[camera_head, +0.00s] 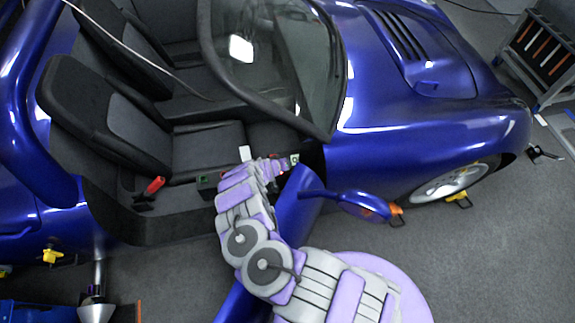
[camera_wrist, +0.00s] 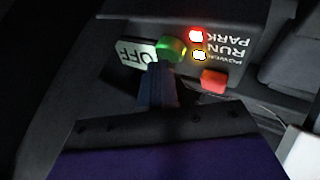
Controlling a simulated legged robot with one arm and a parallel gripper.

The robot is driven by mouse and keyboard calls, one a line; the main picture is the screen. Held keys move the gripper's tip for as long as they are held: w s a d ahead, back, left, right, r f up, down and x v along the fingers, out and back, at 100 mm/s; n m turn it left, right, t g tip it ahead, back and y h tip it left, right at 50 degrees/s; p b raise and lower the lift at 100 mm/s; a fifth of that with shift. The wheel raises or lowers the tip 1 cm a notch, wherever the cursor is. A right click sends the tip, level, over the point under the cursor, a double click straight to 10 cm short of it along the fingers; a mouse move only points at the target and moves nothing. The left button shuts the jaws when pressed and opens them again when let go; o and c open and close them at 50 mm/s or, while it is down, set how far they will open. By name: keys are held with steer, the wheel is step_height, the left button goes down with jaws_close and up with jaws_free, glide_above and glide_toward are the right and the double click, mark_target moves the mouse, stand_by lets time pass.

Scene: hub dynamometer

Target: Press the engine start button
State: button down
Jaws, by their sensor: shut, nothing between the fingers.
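A dark control panel (camera_wrist: 225,25) shows upside down in the wrist view. It carries a green button (camera_wrist: 170,48), probably the engine start button, next to a white plate reading OFF (camera_wrist: 135,52). My gripper (camera_wrist: 159,68) is shut and empty, with its fingertips right at the lower edge of the green button and hiding a little of it. I cannot tell whether they touch. In the head view, my gripper (camera_head: 280,166) reaches through the open door side of the blue car (camera_head: 420,140) to the front of the cabin, where the button is too small to make out.
Beside the green button, a red lamp (camera_wrist: 196,35) by PARK and a yellow lamp (camera_wrist: 199,55) by RUN glow. A red button (camera_wrist: 213,81) sits near POWER. The black seat (camera_head: 110,120), open blue door (camera_head: 298,205) and windshield (camera_head: 275,60) surround my arm.

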steer(key=shift+f, duration=0.2)
stand_by(0.4)
steer(key=shift+r, duration=0.1)
steer(key=shift+r+p, duration=0.3)
steer(key=shift+r, duration=0.25)
step_height(320, 180, up, 6)
steer(key=p, duration=0.5)
stand_by(1.0)
